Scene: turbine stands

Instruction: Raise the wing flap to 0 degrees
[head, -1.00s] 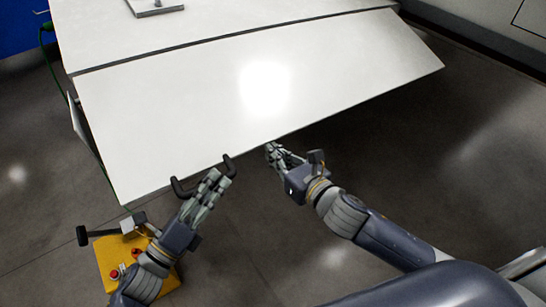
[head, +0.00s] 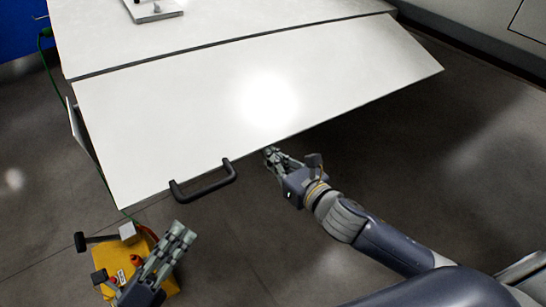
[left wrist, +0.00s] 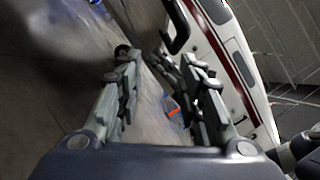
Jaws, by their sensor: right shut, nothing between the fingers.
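The wing flap (head: 190,112) is a wide white panel hinged along a dark seam, sloping down toward me. A black handle (head: 203,190) sits at its near edge, left of the middle. My left gripper (head: 181,236) is below the handle, apart from it, over the floor. In the left wrist view my left gripper (left wrist: 158,68) has its fingers spread with nothing held between them, and the dark handle (left wrist: 178,28) shows beyond them. My right gripper (head: 272,154) is shut and empty close to the flap's near edge, right of the handle; whether it touches the edge is unclear.
The fixed white wing surface (head: 235,22) lies beyond the seam, with a small metal plate (head: 153,9) on it. A yellow box (head: 120,270) with a black lever (head: 97,239) and red buttons stands at the lower left, close to my left gripper.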

